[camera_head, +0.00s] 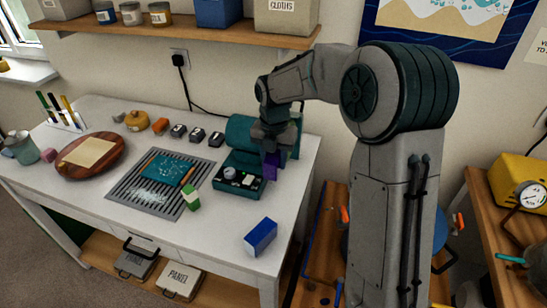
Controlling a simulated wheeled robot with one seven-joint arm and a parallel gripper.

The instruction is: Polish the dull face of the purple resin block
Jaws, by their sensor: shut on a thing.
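My gripper (274,146) points down at the right end of the white table and is shut on the purple resin block (271,160). Only small purple parts of the block show below the fingers. A teal machine (240,132) with a rounded body stands directly behind and left of the gripper. Its front base (238,182) carries a dark panel with a round grey knob. The block is close to the machine; I cannot tell whether they touch. The dull face cannot be made out.
On the white table (215,232) are a blue-and-white box (260,237), a green-and-white block (190,197), a grey grate (140,200) with a teal panel, and a round wooden board (77,175). A shelf (180,32) hangs above. The front right tabletop is mostly clear.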

